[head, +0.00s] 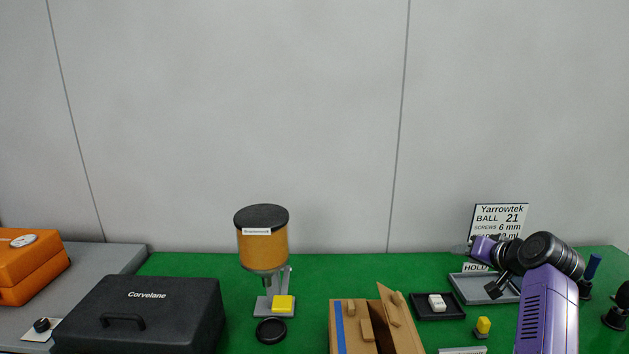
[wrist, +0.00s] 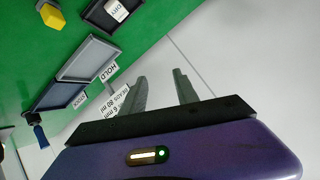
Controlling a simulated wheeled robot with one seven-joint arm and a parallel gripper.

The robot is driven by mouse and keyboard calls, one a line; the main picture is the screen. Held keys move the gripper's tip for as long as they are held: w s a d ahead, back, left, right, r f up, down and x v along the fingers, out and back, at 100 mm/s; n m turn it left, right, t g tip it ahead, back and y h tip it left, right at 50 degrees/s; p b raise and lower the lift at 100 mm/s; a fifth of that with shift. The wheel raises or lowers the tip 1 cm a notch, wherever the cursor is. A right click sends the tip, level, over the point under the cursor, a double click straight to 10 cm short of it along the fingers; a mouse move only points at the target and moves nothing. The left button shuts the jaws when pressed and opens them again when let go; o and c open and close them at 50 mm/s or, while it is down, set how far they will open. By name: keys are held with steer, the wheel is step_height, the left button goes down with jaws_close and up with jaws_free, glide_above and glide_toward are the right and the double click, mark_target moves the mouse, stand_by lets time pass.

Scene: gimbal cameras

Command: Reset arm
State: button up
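My arm shows at the right of the head view, purple with black joints, bent over the right part of the green table (head: 190,262). My gripper (head: 461,248) points left there, above the back of the table and in front of the sign. In the wrist view my gripper (wrist: 158,74) has its two grey fingers well apart, with nothing between them. Only the pale wall shows between and beyond the fingertips. No object is held.
A grey tray (head: 466,294) marked HOLD lies below my gripper, beside a black tray (head: 425,314) holding a white block. A sign (head: 500,216) stands behind. A cardboard box (head: 338,341), orange-jar dispenser (head: 264,250) and black case (head: 145,310) stand further left.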

steer(key=s+d+f+t+h, duration=0.1)
steer(key=s+f+t+h, duration=0.2)
steer(key=s, duration=0.6)
steer(key=s+f+t+h, duration=0.1)
steer(key=s+f+h, duration=0.2)
steer(key=s+f, duration=0.45)
steer(key=s+a+n+y, duration=0.1)
steer(key=s+a, duration=0.5)
steer(key=s, duration=0.9)
steer(key=s+a+r+n+y, duration=0.1)
steer(key=s+a, duration=0.5)
steer(key=s, duration=0.9)
steer(key=s+a+n+y, duration=0.2)
steer(key=s+a, duration=0.5)
steer(key=s, duration=0.9)
steer(key=shift+r+n+g+y, duration=0.3)
steer(key=shift+r+n+y, duration=0.1)
steer(key=shift+y, duration=0.1)
steer(key=shift+a, duration=0.1)
